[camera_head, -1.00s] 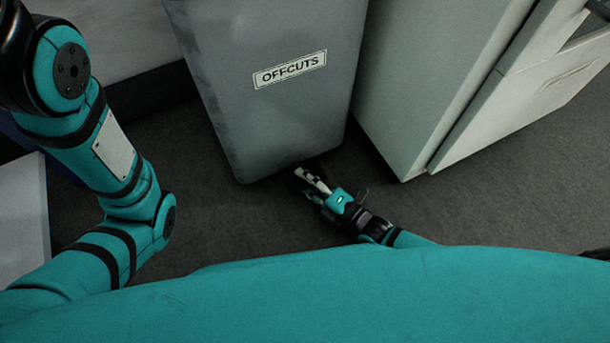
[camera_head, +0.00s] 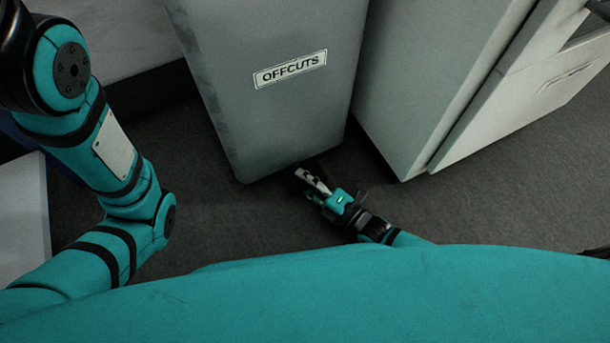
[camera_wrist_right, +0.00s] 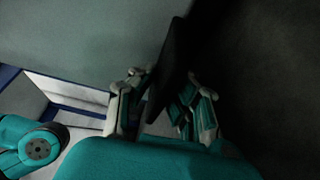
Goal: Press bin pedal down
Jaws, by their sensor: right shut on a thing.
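The grey bin (camera_head: 275,100), labelled OFFCUTS, stands on the floor ahead. My right gripper (camera_head: 306,180) is low at the foot of its front face. In the right wrist view, the bin's side (camera_wrist_right: 90,40) fills the upper left. A dark flat piece, which looks like the pedal (camera_wrist_right: 172,65), sticks out between the fingers of my right gripper (camera_wrist_right: 168,92), which is shut on it. The pedal is hidden or too dark to make out in the head view. My left arm shows at the left, but its gripper is out of view.
A pale cabinet (camera_head: 430,80) stands close to the bin's right side. A white surface (camera_head: 25,205) is at the left edge. Dark carpet (camera_head: 220,220) is open in front of the bin.

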